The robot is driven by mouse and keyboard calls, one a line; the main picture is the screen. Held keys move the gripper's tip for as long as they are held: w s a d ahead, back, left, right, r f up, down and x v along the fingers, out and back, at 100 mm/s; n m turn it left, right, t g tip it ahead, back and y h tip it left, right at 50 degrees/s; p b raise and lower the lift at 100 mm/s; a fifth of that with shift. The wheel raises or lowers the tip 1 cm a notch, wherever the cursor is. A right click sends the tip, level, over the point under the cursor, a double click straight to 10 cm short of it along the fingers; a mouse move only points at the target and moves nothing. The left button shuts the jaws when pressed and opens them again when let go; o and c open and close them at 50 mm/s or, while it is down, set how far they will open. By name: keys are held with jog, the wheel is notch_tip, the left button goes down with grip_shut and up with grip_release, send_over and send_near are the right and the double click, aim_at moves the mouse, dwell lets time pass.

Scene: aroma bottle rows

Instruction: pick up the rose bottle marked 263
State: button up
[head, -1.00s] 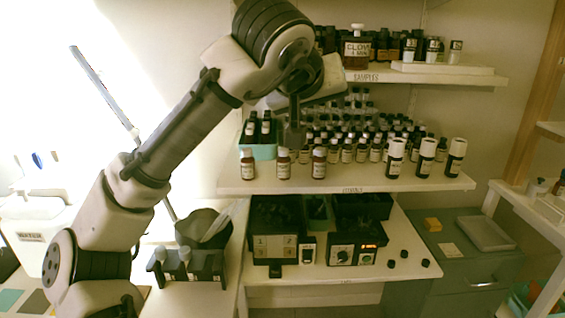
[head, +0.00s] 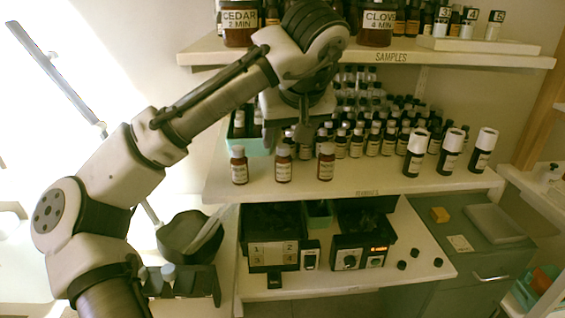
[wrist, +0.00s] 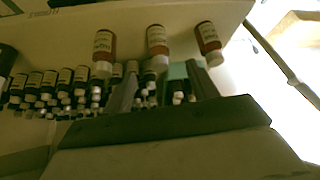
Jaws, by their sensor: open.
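Three amber bottles with white caps and pale labels stand apart along the front of the middle shelf in the head view: a left one (head: 239,168), a middle one (head: 283,165) and a right one (head: 326,164). The same kind of bottles shows upside down in the wrist view, at left (wrist: 104,46), middle (wrist: 157,42) and right (wrist: 208,38). Their small label text is unreadable, so I cannot tell which is rose 263. My gripper (wrist: 160,90) is open and empty, its fingers pointing toward this row. In the head view it hangs near the bottles, partly hidden by my wrist.
Several dark bottles crowd the shelf (head: 400,188) behind and to the right. Three black-and-white cylinders (head: 451,150) stand at the right front. A teal bin (head: 258,148) is at the left. The samples shelf (head: 460,57) overhangs above. Black devices (head: 362,245) sit below.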

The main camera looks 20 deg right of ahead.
aim_at(285, 152)
jog(key=p+x, duration=0.1)
jog(key=x, duration=0.8)
jog(key=shift+s+d, duration=0.1)
jog(key=shift+s, duration=0.05)
jog(key=c, duration=1.1)
jog(key=shift+r, duration=0.1)
